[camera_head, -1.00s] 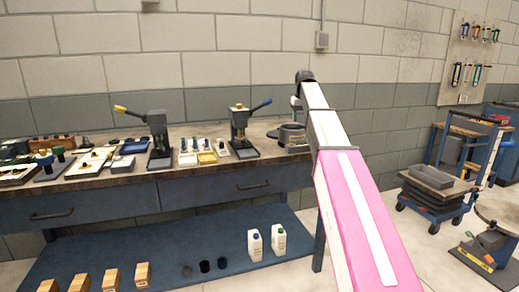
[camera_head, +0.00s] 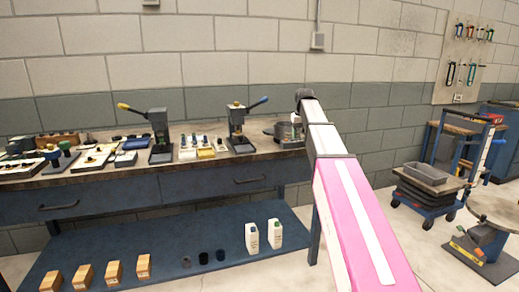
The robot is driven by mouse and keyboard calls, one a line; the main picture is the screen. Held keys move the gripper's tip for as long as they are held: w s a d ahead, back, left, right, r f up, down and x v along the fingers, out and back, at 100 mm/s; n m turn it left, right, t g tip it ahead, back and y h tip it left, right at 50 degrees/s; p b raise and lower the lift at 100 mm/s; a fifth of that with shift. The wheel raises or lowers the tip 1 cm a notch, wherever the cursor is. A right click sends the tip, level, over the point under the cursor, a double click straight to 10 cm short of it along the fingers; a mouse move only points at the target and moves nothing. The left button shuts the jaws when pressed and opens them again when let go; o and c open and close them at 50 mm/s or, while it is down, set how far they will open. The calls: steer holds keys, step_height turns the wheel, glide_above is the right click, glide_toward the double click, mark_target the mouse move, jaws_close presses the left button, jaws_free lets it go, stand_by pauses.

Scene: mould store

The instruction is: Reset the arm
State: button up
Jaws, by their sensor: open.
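My pink and white arm (camera_head: 352,215) rises from the bottom right of the head view toward the workbench. Its far visible end is a dark rounded joint (camera_head: 303,94), seen in front of the wall above the bench's right end. A small pale part shows just under that joint. My gripper does not show; the arm's far part is hidden behind the links in front. Nothing is seen held.
The workbench (camera_head: 130,197) carries two lever presses (camera_head: 160,135) (camera_head: 237,127), small parts and a round grey object (camera_head: 285,131). Its lower shelf holds two white bottles (camera_head: 252,238) and wooden blocks (camera_head: 83,277). A trolley (camera_head: 428,185) and round table stand right. Floor shows between.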

steer(key=s+f, duration=0.8)
steer(key=f, duration=0.4)
steer(key=s+f, duration=0.7)
steer(key=f, duration=0.6)
steer(key=s+f+m+g, duration=0.1)
steer(key=s+f, duration=1.3)
steer(key=s, duration=0.4)
steer(key=shift+s+f, duration=0.35)
steer(key=shift+f, duration=0.05)
